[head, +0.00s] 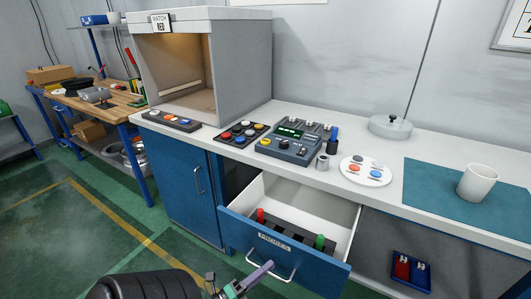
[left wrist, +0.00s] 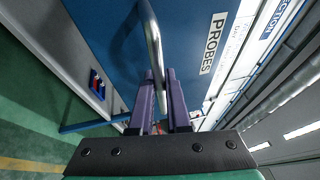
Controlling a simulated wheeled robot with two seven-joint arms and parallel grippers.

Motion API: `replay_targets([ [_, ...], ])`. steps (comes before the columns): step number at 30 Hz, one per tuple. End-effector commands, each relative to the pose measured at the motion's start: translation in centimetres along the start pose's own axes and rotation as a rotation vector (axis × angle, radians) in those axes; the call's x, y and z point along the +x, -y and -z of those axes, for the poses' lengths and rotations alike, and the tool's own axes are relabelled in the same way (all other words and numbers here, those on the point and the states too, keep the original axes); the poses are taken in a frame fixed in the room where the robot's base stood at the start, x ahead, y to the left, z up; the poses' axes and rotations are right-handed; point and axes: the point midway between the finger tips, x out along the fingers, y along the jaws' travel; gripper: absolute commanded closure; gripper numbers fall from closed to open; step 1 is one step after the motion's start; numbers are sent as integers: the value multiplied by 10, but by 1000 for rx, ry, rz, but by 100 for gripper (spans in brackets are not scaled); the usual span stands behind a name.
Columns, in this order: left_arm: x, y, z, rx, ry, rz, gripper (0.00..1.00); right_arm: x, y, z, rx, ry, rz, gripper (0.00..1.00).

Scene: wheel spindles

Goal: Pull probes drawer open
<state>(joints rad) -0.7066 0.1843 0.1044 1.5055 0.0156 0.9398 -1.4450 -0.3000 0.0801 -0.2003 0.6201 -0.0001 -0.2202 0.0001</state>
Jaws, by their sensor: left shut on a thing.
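The blue PROBES drawer (head: 310,267) stands pulled out from under the counter, its white inside showing. A dark rack (head: 290,232) inside holds a red-topped piece (head: 261,215) and a green-topped piece (head: 320,241). The drawer has a silver bar handle (head: 284,278), which also shows in the left wrist view (left wrist: 152,40). My left gripper (head: 267,267) has its purple fingers at the left part of this handle. In the left wrist view the fingers (left wrist: 159,78) are shut around the bar. My right gripper is not in view.
A blue cabinet door (head: 186,188) is left of the drawer. A blue tray (head: 411,269) lies at lower right.

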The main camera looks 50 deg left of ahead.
Motion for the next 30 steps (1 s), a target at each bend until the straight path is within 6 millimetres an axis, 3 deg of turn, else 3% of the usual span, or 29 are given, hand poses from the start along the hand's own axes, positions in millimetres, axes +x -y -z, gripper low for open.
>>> replay_targets([
  [3, 0, -1, 1, -1, -1, -3, 100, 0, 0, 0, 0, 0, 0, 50],
  [4, 0, -1, 1, -1, -1, -3, 74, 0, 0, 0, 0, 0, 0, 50],
  [6, 0, -1, 0, -1, 0, -3, 55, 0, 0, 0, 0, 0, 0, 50],
  [20, -3, -1, 0, 0, 0, -2, 55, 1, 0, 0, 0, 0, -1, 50],
  [23, -16, -3, 0, -1, 1, -5, 55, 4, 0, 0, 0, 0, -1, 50],
  [30, -85, -5, 1, -1, 1, -7, 55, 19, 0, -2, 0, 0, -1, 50],
])
